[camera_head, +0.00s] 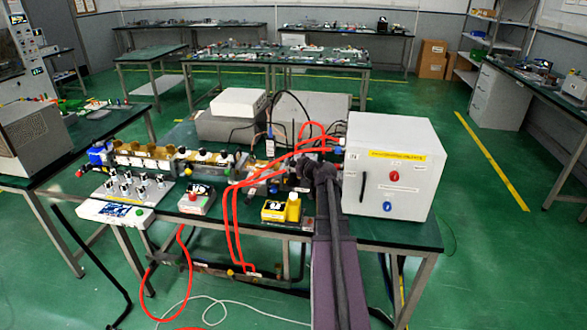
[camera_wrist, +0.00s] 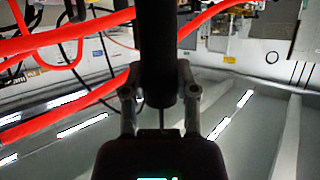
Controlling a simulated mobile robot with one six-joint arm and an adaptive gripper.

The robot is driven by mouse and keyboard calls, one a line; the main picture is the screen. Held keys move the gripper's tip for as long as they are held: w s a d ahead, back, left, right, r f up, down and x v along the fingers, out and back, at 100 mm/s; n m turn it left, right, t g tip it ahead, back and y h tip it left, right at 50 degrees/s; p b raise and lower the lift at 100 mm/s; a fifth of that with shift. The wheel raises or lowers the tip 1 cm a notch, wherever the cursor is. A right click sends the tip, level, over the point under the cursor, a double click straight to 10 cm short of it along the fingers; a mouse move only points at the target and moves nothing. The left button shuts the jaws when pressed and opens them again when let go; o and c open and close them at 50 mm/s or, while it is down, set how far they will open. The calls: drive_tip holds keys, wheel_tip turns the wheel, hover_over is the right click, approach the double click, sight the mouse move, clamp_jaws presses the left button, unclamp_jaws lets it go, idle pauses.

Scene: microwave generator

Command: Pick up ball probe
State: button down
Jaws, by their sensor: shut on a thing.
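In the wrist view my gripper (camera_wrist: 159,88) is shut on a dark upright cylinder, which I take to be the ball probe (camera_wrist: 158,45). The two fingers press on it from either side, and its top runs out of the picture. In the head view my gripper (camera_head: 318,172) is at the right part of the green-topped table, just left of the white box. My arm and the red cables hide most of the probe there, and its ball end cannot be made out.
Red cables (camera_head: 236,205) loop closely around my gripper; they also cross the left of the wrist view (camera_wrist: 60,43). The white box (camera_head: 391,172) stands close on the right. A yellow meter (camera_head: 281,208) and a small red-topped box (camera_head: 197,199) sit at the table's front.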

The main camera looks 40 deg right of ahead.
drive_tip(key=shift+r+p, duration=0.35)
drive_tip(key=shift+r, duration=0.2)
idle(0.4)
drive_tip(key=shift+w+d+r+p, duration=0.15)
drive_tip(key=shift+w+r+p, duration=0.05)
drive_tip(key=shift+r+p, duration=0.15)
drive_tip(key=w+d+r+p, duration=0.3)
drive_tip(key=w+r+p, duration=0.8)
drive_tip(key=r+p, duration=0.2)
drive_tip(key=shift+d+r+p, duration=0.35)
drive_tip(key=shift+r+p, duration=0.05)
drive_tip(key=shift+r, duration=0.1)
drive_tip(key=shift+s+f, duration=0.1)
drive_tip(key=shift+f, duration=0.1)
